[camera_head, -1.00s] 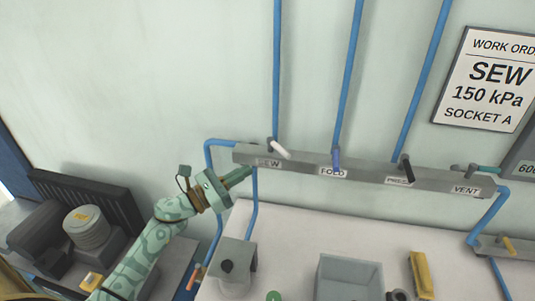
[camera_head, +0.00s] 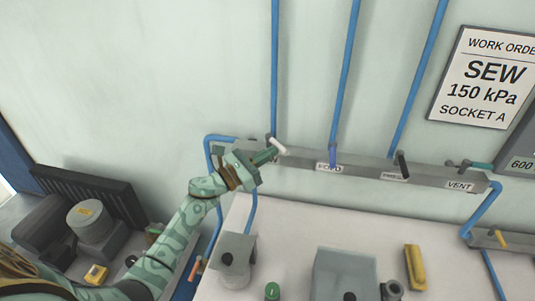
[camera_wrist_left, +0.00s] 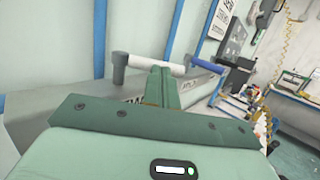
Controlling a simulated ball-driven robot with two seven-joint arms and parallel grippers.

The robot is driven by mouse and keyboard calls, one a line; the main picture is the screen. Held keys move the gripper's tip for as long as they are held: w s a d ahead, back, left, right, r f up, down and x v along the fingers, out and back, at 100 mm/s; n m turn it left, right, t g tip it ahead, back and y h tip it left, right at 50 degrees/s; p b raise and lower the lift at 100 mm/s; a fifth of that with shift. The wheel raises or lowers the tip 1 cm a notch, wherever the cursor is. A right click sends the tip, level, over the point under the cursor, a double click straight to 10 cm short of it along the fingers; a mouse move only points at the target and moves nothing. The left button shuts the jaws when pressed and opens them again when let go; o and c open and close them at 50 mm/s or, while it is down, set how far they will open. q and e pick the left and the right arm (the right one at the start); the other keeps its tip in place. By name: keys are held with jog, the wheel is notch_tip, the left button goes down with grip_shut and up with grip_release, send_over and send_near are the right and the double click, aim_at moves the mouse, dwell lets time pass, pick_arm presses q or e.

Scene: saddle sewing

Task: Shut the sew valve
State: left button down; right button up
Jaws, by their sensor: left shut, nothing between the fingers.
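The sew valve has a white lever (camera_head: 279,146) on a grey pivot at the left end of the grey manifold bar on the wall. The lever slants down to the right from its pivot. My left gripper (camera_head: 270,154) is shut and empty, with its tips just below the lever. In the left wrist view the shut fingers (camera_wrist_left: 159,86) overlap the middle of the white lever (camera_wrist_left: 140,62). I cannot tell whether they touch it. The SEW label is hidden behind the gripper. My right gripper is not in view.
Along the bar are the blue FOLD lever (camera_head: 334,158), a black lever (camera_head: 402,164) and the VENT valve (camera_head: 466,165). Blue pipes (camera_head: 273,70) rise behind the bar.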

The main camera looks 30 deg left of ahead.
aim_at(282, 152)
pick_arm(q)
jog(key=shift+d+n+t+y, duration=0.3)
jog(key=shift+n+t+y, duration=0.25)
jog(key=shift+y, duration=0.35)
jog(key=shift+w+d+f+n+t+y+b, duration=0.1)
jog(key=shift+w+d+n+t+y+b, duration=0.45)
jog(key=shift+w+d+n+y+b, duration=0.6)
jog(key=shift+w+d+y+b, duration=0.3)
jog(key=shift+w+y+b, duration=0.05)
jog(key=shift+w+b, duration=0.25)
